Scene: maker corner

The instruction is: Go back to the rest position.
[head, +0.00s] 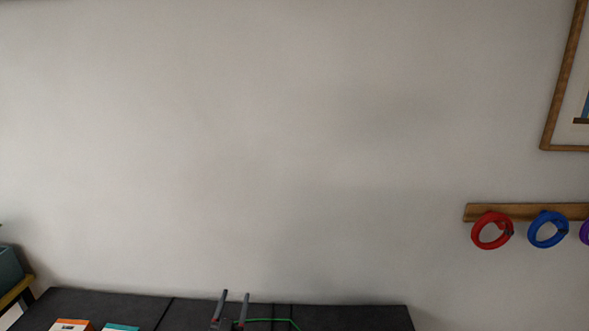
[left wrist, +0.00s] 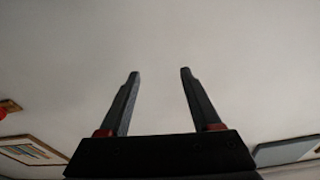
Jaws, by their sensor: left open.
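My left gripper (head: 234,297) shows at the bottom of the head view, in front of the dark table top. Its two fingers point up and stand apart with nothing between them. In the left wrist view the left gripper (left wrist: 157,72) is also open and empty, with bare wall or ceiling beyond it. My right gripper is not in either view.
A dark table (head: 350,318) runs along the bottom. On it are an orange-and-white box (head: 72,325), a teal-topped box (head: 120,327) and a thin green line (head: 268,320). A wooden rail (head: 528,210) holds a red ring (head: 478,237) and a blue ring (head: 534,238).

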